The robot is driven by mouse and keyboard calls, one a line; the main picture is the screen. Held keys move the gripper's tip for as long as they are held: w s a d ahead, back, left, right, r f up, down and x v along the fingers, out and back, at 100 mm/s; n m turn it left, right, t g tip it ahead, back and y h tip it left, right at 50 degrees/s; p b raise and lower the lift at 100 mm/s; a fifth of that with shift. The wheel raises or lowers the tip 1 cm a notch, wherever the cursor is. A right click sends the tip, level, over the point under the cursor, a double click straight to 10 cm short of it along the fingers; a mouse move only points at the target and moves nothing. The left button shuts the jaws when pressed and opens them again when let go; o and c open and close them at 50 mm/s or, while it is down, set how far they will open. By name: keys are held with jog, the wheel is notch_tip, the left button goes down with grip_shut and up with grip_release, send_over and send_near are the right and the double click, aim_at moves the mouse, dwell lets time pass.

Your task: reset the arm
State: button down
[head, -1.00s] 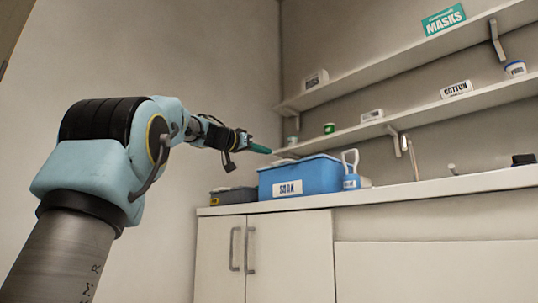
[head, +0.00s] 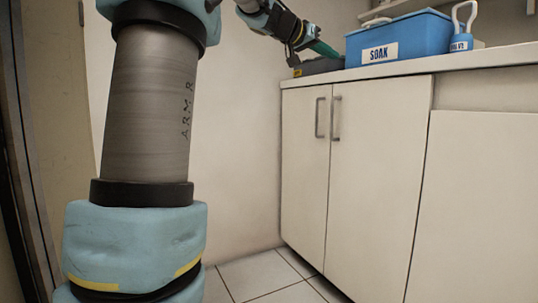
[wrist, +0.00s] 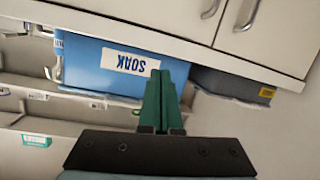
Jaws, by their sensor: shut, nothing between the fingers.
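My gripper (head: 325,49) has green fingers and is at the end of my outstretched arm, near counter height. In the head view it shows at the left edge of the blue tub labelled SOAK (head: 400,38), overlapping the dark grey box (head: 318,66). In the wrist view, which is upside down, the fingers (wrist: 161,74) are together with nothing between them. They point toward the tub (wrist: 85,60) and the grey box (wrist: 232,84), with a part of the tub hidden behind them. I cannot tell how far the tips are from the tub.
The white counter (head: 470,63) runs above cabinet doors (head: 375,150) with two handles. A wall shelf (head: 395,10) hangs above. Tiled floor (head: 265,275) is clear in front of the cabinet.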

jog(key=s+a+f+n+g+y+p, duration=0.1)
jog(key=s+a+f+n+y+p, duration=0.15)
jog(key=f, duration=0.45)
jog(key=s+a+f+n+g+y+p, duration=0.1)
jog(key=a+f+y, duration=0.1)
jog(key=a+f, duration=0.35)
jog(key=s+a+f+n+g+y+p, duration=0.1)
jog(key=a+f+n+y+p, duration=0.15)
jog(key=f, duration=0.55)
jog(key=s+a+f+n+g+y+p, duration=0.1)
jog(key=s+a+f+y+p, duration=0.15)
jog(key=s+a+f, duration=0.35)
jog(key=s+a+f+g+y+p, duration=0.1)
jog(key=s+a+f+g+p, duration=0.15)
jog(key=s, duration=0.65)
jog(key=s+a+f+n+y+p, duration=0.1)
jog(key=s+a+f+y+p, duration=0.1)
jog(key=s+a+f+p, duration=0.4)
notch_tip(320, 180, up, 38)
jog(key=p, duration=3.4)
jog(key=shift+s+d, duration=0.3)
jog(key=shift+d, duration=0.1)
